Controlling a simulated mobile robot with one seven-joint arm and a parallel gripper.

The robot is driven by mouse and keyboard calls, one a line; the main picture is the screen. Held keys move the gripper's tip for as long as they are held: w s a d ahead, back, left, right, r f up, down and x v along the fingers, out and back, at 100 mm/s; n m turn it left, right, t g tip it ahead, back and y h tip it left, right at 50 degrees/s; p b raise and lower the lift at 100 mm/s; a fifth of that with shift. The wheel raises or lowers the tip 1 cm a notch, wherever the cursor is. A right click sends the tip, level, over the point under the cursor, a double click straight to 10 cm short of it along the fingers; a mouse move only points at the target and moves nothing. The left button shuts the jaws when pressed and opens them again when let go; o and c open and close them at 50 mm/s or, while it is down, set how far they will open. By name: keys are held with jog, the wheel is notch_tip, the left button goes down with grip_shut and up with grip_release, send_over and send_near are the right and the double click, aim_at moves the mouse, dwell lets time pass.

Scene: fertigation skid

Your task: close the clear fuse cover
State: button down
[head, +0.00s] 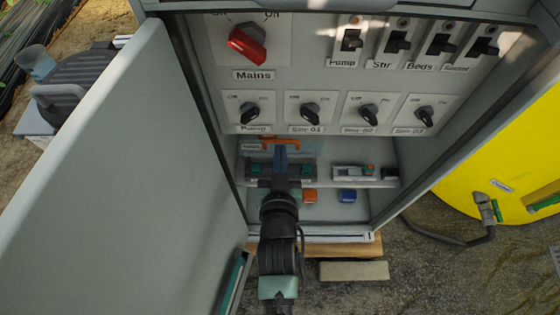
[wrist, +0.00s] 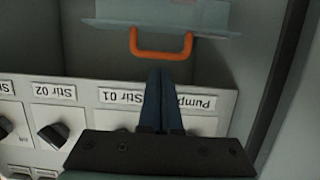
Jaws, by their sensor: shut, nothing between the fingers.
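The clear fuse cover (wrist: 165,11) is a pale see-through panel with an orange handle (wrist: 160,46) on its edge. In the head view the orange handle (head: 267,142) shows just below the lower switch row, and my arm hides part of the cover. How far the cover stands open is hard to tell. My gripper (wrist: 162,72) is shut and empty, its two dark blue fingers together. The fingertips point at the handle's crossbar and lie very close to it; I cannot tell if they touch. In the head view my gripper (head: 280,149) reaches into the cabinet.
A panel (head: 335,85) with a red Mains switch (head: 247,44) and several black knobs overhangs the fuse space. The open grey cabinet door (head: 105,170) stands left, the side wall right. Small modules, one blue (head: 347,196), sit on lower rails. A yellow tank (head: 500,150) is outside right.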

aim_at(281, 140)
jog(key=shift+b+x, duration=0.45)
jog(key=shift+x, duration=2.1)
